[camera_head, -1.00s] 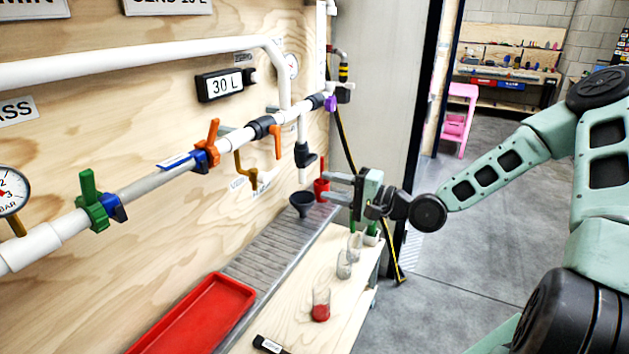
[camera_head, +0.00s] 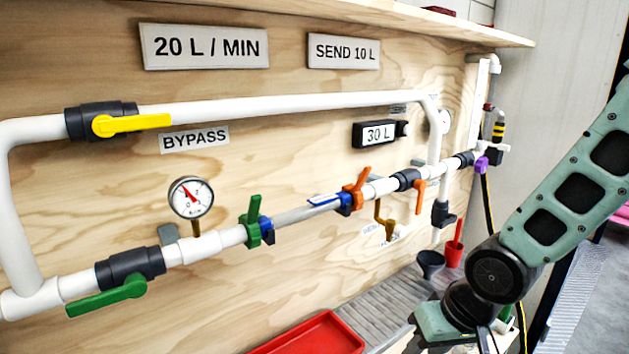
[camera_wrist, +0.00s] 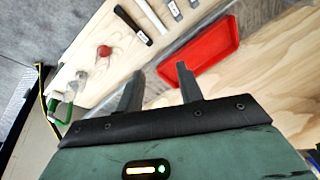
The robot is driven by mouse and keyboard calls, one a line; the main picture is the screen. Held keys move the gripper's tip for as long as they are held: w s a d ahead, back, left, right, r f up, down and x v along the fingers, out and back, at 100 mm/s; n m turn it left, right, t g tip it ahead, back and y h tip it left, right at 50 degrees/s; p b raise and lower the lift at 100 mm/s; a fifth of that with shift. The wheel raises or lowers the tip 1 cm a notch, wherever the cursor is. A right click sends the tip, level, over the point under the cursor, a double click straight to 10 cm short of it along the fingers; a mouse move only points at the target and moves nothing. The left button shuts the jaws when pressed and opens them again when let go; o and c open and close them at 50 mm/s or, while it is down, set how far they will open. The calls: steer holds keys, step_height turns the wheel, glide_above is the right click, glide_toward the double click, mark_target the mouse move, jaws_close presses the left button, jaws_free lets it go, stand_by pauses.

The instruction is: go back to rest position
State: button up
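My gripper (camera_wrist: 158,88) is open, with its two dark fingers apart and nothing between them in the wrist view. It hangs above the wooden bench (camera_wrist: 122,55) and the grey drain strip, near the red tray (camera_wrist: 210,48). In the head view, the green gripper body (camera_head: 440,325) shows at the lower right in front of the board, and its fingers are cut off or hidden. My arm is bent, coming down from the right edge.
The plywood board (camera_head: 300,150) carries white pipes, coloured valves, a gauge (camera_head: 191,197) and a 30 L display (camera_head: 378,134). A dark funnel (camera_head: 431,262) and a red cup (camera_head: 454,254) stand below. Glass jars and a black marker (camera_wrist: 134,27) lie on the bench.

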steer(key=s+a+r+n+g+h, duration=0.1)
steer(key=s+r, duration=0.3)
steer(key=s, duration=0.4)
steer(key=s+a+r+n+g+h, duration=0.1)
steer(key=s+r+n, duration=0.3)
steer(key=s, duration=0.4)
steer(key=shift+a+r, duration=0.35)
steer(key=shift+a, duration=0.5)
